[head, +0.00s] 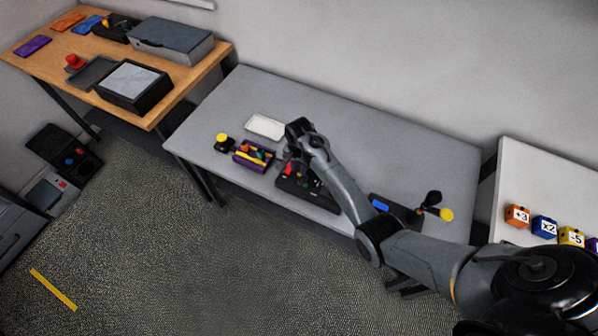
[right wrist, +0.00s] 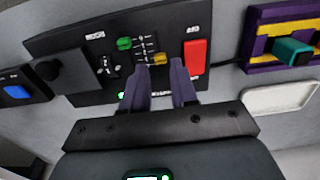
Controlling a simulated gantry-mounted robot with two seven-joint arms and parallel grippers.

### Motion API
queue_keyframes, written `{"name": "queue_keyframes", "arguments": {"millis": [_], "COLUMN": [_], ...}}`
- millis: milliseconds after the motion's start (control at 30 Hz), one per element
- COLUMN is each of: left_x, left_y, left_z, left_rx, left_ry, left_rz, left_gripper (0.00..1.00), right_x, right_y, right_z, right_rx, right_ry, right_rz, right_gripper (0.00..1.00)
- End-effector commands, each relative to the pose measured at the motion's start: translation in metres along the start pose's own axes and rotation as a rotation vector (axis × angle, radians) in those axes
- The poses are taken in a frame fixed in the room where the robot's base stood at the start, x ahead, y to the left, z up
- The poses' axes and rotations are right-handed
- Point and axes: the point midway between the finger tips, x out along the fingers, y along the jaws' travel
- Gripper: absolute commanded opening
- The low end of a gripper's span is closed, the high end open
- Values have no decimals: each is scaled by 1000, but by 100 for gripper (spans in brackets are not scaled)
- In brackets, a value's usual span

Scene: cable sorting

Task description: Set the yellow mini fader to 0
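The black control panel (head: 312,196) lies on the grey table; in the right wrist view (right wrist: 100,38) it appears upside down. There the yellow mini fader (right wrist: 160,59) sits at the lower end of its slot as pictured, beside a printed scale (right wrist: 148,43). A green mini fader (right wrist: 124,44) is to its left. My right gripper (right wrist: 164,80) is open, its two dark fingers apart, with the yellow fader just beyond and between the fingertips. I cannot tell whether they touch it. In the head view my right gripper (head: 286,154) is over the panel's far edge. My left gripper is not in view.
A device with a blue button (head: 380,205) is to the right.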

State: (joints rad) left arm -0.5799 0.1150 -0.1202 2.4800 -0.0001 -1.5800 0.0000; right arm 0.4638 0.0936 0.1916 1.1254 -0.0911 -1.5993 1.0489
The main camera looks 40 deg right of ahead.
Motion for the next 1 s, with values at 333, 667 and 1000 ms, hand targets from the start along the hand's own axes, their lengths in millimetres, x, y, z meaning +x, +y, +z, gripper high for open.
{"name": "queue_keyframes", "arguments": {"millis": [333, 667, 1000], "left_x": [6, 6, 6], "left_y": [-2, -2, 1], "left_z": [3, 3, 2], "left_rx": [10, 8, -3], "left_ry": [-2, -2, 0], "left_rz": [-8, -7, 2], "left_gripper": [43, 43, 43], "right_x": [29, 30, 30], "right_y": [0, 0, 0], "right_z": [0, 0, 0], "right_rx": [0, 0, -1], "right_ry": [1, 1, 1], "right_rz": [-2, -1, -1], "right_gripper": [28, 25, 0]}}
